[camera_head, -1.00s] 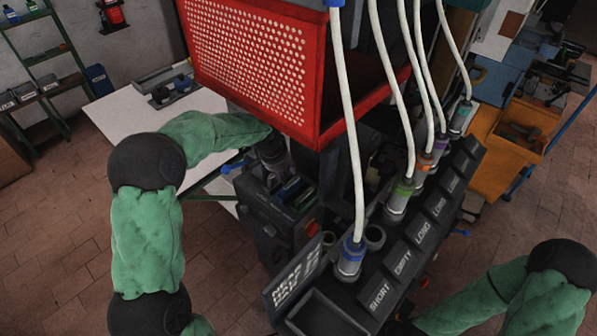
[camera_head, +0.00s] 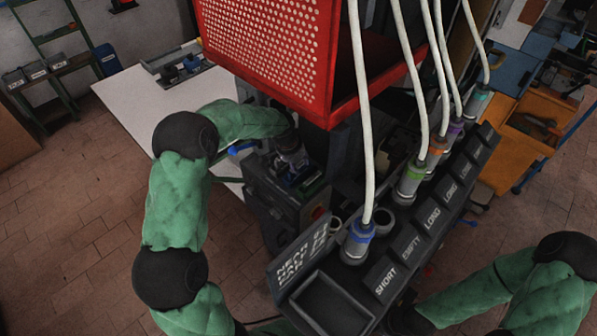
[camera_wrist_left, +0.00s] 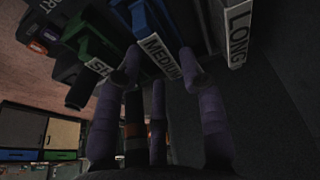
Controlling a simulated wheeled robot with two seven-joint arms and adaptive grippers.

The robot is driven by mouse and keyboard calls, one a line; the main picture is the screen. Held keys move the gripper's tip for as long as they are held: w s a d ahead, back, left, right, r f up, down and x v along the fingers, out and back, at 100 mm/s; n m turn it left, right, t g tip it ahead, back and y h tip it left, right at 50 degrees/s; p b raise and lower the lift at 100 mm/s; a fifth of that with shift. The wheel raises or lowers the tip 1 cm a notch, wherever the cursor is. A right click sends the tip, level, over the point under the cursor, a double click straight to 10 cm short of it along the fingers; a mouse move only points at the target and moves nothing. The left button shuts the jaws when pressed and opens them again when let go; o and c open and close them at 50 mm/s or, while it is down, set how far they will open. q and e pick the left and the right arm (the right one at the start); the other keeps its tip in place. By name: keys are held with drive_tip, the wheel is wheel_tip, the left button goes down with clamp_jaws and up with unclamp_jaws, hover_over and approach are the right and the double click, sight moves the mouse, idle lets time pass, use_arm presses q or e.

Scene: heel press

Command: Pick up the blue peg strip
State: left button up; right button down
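The blue peg strip (camera_wrist_left: 148,22) shows in the left wrist view, in a slot behind the label MEDIUM, partly hidden. A green strip (camera_wrist_left: 94,44) sits to its left behind another label. My left gripper (camera_wrist_left: 160,66) has its fingers apart, with the fingertips just below the blue strip and near the MEDIUM label. I see nothing held between them. In the head view my left gripper (camera_head: 291,158) hangs over the dark strip holder on the machine's left side and hides much of it. My right arm enters at the bottom right, and its gripper is out of sight.
A red perforated box (camera_head: 270,50) hangs above the holder. White cables drop to a row of plugs beside slots labelled SHORT, EMPTY and LONG. An empty dark tray (camera_head: 325,300) is at the front. A white table (camera_head: 135,100) stands at the back left.

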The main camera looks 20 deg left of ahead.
use_arm(q)
drive_tip(key=shift+x, duration=1)
drive_tip(key=shift+f, duration=0.1)
drive_tip(key=shift+c, duration=0.3)
clamp_jaws()
